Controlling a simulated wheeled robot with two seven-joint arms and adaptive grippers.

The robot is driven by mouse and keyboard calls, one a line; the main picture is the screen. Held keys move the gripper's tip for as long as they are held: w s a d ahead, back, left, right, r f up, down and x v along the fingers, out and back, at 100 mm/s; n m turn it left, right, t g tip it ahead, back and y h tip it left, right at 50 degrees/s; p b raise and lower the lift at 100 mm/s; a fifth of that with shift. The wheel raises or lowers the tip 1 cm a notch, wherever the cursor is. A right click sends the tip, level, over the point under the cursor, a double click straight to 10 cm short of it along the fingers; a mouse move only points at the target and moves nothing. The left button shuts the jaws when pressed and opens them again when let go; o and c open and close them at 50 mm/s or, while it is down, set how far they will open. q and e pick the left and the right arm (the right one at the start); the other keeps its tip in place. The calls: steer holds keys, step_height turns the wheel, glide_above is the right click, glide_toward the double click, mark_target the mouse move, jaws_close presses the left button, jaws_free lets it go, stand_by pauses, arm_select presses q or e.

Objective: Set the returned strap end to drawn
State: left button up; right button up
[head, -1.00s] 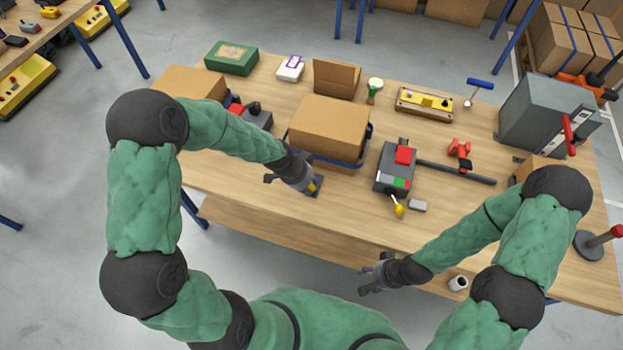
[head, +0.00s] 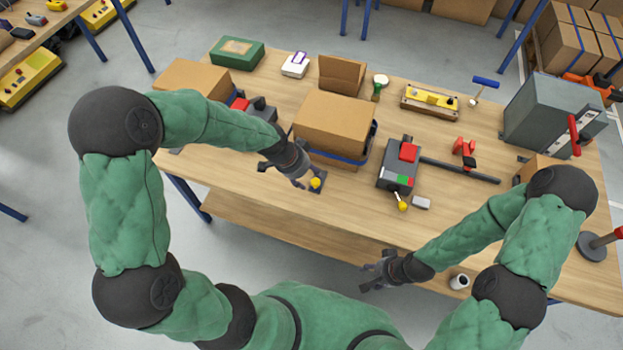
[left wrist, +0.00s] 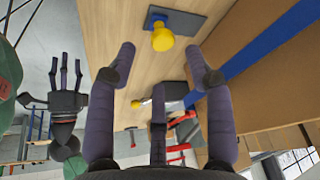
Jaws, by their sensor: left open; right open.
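A yellow knob (head: 315,183) with a bit of blue at its base stands on a small dark plate (left wrist: 192,24) near the table's front. The knob also shows in the left wrist view (left wrist: 162,39). A cardboard box (head: 334,122) with a blue strap (head: 345,158) around its lower part stands just behind it. I cannot tell whether the knob joins the strap. My left gripper (head: 299,180) is open and empty, just left of the knob, its fingers spread towards it and apart from it. My right gripper (head: 371,275) is open and empty off the table's front edge.
A grey device (head: 397,165) with red and green parts and a second yellow knob (head: 402,206) stands to the right. A dark bar (head: 460,170) extends from it. A grey device with a red part (head: 240,104) is at the left. The front table strip is mostly clear.

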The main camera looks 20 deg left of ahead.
arm_select(q)
steer(key=v, duration=0.6)
steer(key=shift+r, duration=0.2)
steer(key=shift+s+f, duration=0.1)
steer(key=shift+s, duration=0.1)
arm_select(e)
steer(key=shift+s, duration=0.1)
